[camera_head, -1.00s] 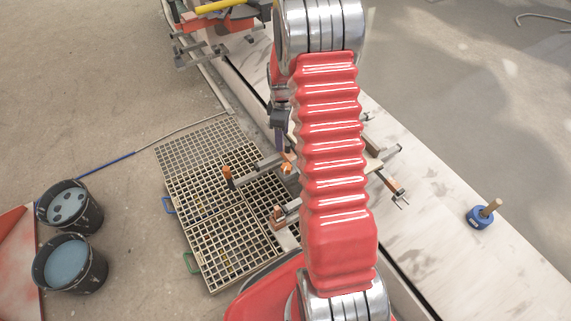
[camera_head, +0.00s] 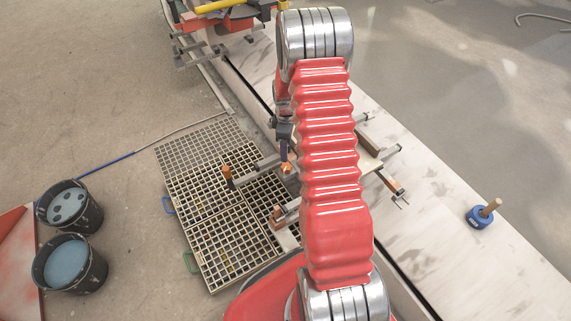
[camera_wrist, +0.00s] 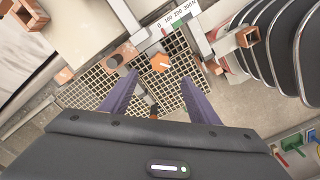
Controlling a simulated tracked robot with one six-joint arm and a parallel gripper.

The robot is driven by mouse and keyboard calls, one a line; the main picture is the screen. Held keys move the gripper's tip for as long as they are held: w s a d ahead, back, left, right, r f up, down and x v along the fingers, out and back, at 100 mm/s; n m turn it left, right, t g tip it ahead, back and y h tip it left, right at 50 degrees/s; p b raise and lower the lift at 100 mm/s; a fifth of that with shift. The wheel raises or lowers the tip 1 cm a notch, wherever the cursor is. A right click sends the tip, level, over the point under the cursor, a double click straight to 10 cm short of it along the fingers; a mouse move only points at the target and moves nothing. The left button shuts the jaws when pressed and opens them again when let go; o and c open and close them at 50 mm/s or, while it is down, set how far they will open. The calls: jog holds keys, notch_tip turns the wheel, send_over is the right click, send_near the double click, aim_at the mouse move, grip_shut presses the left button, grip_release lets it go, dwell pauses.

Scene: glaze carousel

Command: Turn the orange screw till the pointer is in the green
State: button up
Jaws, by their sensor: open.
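The orange screw (camera_wrist: 160,63) has a lobed head and shows in the wrist view, ahead of and between my finger tips. In the head view the orange screw (camera_head: 287,168) is small, just below my gripper (camera_head: 284,150) and left of my red arm. My gripper (camera_wrist: 159,78) is open, with two purple fingers spread on either side of the screw in the picture. I cannot tell how far above the screw they are. A white scale (camera_wrist: 178,18) marked 0 to 300 N, with a green patch, lies beyond the screw. I cannot make out the pointer clearly.
Dark floor grating (camera_head: 225,245) lies beneath the clamp bars. Two buckets of bluish liquid (camera_head: 66,262) stand at left. A blue roll with a wooden handle (camera_head: 482,215) lies on the pale slab at right. Dark curved ribs (camera_wrist: 285,45) stand at right in the wrist view.

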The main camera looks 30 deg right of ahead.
aim_at(286, 166)
notch_tip(286, 166, down, 10)
jog(key=shift+f, duration=0.25)
dwell(0.3)
jog(key=c, duration=1)
